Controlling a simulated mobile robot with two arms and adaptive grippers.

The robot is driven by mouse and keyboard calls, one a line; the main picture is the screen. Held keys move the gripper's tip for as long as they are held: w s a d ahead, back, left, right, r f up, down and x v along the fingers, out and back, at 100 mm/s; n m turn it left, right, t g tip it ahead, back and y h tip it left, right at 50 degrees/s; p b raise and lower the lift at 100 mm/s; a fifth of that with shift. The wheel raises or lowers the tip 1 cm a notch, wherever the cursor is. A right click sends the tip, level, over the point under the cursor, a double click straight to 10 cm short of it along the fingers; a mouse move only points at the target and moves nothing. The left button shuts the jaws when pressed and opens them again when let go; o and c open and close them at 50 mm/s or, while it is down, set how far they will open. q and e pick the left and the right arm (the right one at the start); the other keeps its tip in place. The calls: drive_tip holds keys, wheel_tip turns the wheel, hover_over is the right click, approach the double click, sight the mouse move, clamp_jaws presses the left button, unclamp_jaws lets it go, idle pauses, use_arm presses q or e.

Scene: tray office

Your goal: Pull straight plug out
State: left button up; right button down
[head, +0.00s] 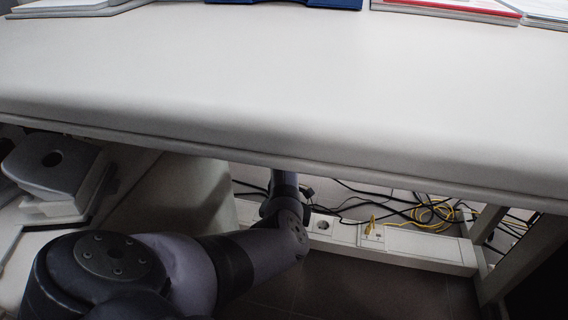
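A white power rail (430,246) runs low under the desk. It has a round socket (320,226) with nothing seen in it. Right of that is a yellow plug (370,227) at another outlet, with a yellow cable nearby. A small dark shape (306,191), perhaps a plug, shows just right of my arm; I cannot tell whether it sits in the rail. My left arm comes in from the lower left and reaches to the rail and under the desk edge. Its gripper is hidden. My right gripper is not in view.
The white desk (290,85) overhangs the rail, with books and folders (450,10) at its far edge. Black and yellow cables (432,213) lie tangled behind the rail. A grey device (50,165) is at left. A desk leg (505,260) stands at right. Dark floor is clear in front.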

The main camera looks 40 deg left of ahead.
use_arm(q)
drive_tip(key=shift+p, duration=0.35)
idle(0.6)
drive_tip(key=shift+c, duration=0.3)
clamp_jaws()
idle(0.4)
drive_tip(key=shift+r, duration=0.1)
